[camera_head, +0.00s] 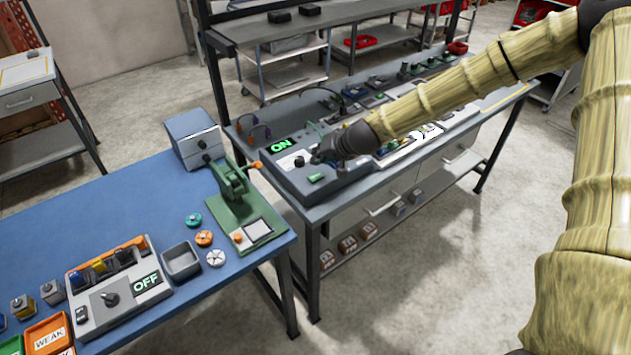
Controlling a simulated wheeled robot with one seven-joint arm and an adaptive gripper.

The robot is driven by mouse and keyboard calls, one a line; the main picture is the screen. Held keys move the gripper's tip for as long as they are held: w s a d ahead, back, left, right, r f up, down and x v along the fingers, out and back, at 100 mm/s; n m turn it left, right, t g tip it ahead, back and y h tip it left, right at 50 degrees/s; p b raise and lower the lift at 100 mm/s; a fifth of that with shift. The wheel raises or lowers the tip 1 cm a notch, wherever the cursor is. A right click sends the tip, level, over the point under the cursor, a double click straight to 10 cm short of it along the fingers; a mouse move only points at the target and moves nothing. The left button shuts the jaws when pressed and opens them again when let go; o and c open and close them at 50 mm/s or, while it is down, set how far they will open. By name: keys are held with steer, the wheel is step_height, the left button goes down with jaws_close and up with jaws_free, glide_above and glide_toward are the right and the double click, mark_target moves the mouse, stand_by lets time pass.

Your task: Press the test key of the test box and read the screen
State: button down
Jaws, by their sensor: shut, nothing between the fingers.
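A grey box (318,181) with a screen (281,144) reading "ON" in green stands at the near end of the grey table. A small green key (316,178) shows on its near part. My gripper (322,158) is small and dark in the head view, shut and empty, over or at this box's top. I cannot tell whether it touches anything there. A second box (115,292) stands on the blue table, with a dark knob and a screen (146,283) reading "OFF". No lettering tells me which one is the test box.
A green press (236,205) and a grey tray (181,262) stand on the blue table (125,188), near several small round parts. An orange bin (47,337) labelled "WEAK" is at the lower left. More devices line the grey table behind my arm. Floor shows between the tables.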

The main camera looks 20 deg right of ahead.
mark_target(318, 174)
steer(key=shift+f+b, duration=0.95)
steer(key=shift+f, duration=0.65)
steer(key=shift+f, duration=0.1)
steer(key=shift+f+b, duration=0.25)
steer(key=shift+b, duration=0.1)
steer(key=shift+f+b, duration=0.4)
steer(key=shift+f, duration=0.1)
stand_by(0.9)
steer(key=shift+r, duration=0.15)
stand_by(0.3)
steer(key=shift+r+p, duration=0.6)
steer(key=shift+r, duration=0.2)
steer(key=shift+r+p, duration=1.75)
steer(key=shift+r, duration=0.75)
